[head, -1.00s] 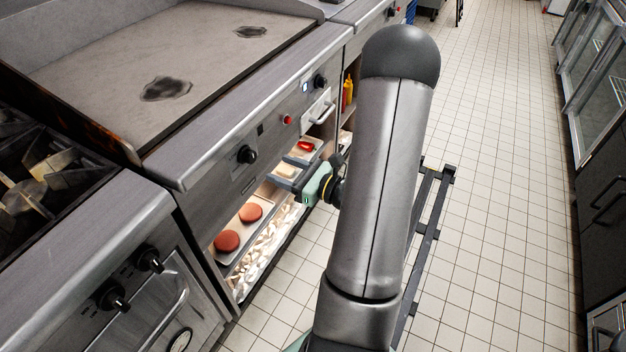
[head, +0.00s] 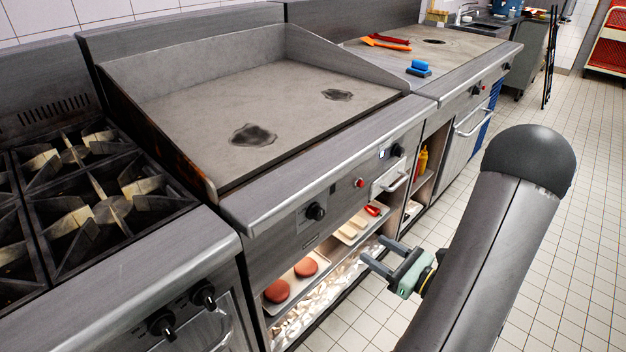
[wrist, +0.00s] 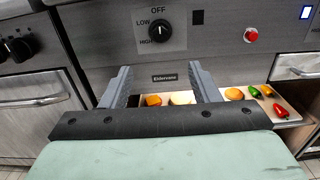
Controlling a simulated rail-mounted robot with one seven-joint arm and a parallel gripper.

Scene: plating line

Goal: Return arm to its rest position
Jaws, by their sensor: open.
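My gripper (head: 388,262) is open and empty in the head view, in front of the open shelf under the griddle. Its fingers point left toward the shelf and its arm comes in from the lower right. In the wrist view, my gripper (wrist: 160,84) has its two fingers wide apart, with nothing between them. Past the fingers are the griddle's front panel with a control knob (wrist: 159,33), and the shelf below with food on it.
The griddle (head: 245,115) has two dark burnt patches. Two reddish patties (head: 290,281) lie on a tray in the shelf. A burner range (head: 85,195) stands at left. The tiled floor (head: 585,215) is free at right.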

